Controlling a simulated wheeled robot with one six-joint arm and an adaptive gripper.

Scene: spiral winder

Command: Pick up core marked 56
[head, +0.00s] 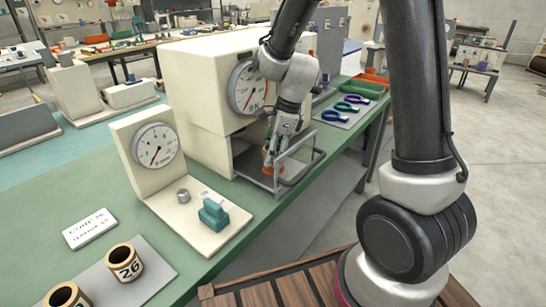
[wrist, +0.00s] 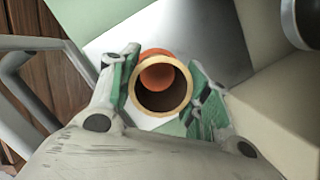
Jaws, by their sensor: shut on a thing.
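My gripper (head: 270,152) points down inside the metal guard frame at the front of the big cream machine. In the wrist view its fingers (wrist: 163,62) are shut on a tan tube core (wrist: 160,110), one finger on each side. An orange round part (wrist: 157,74) shows through and behind the core's opening. No number on the held core can be read. A core marked 26 (head: 125,264) stands upright at the lower left in the head view. Another core (head: 68,296) beside it is cut by the picture's edge, its marking mostly out of view.
A gauge stand (head: 143,184) with a teal block (head: 213,214) and a white card (head: 90,228) are on the green bench. Blue, green and purple ring-handled tools (head: 344,107) lie to the right of the machine.

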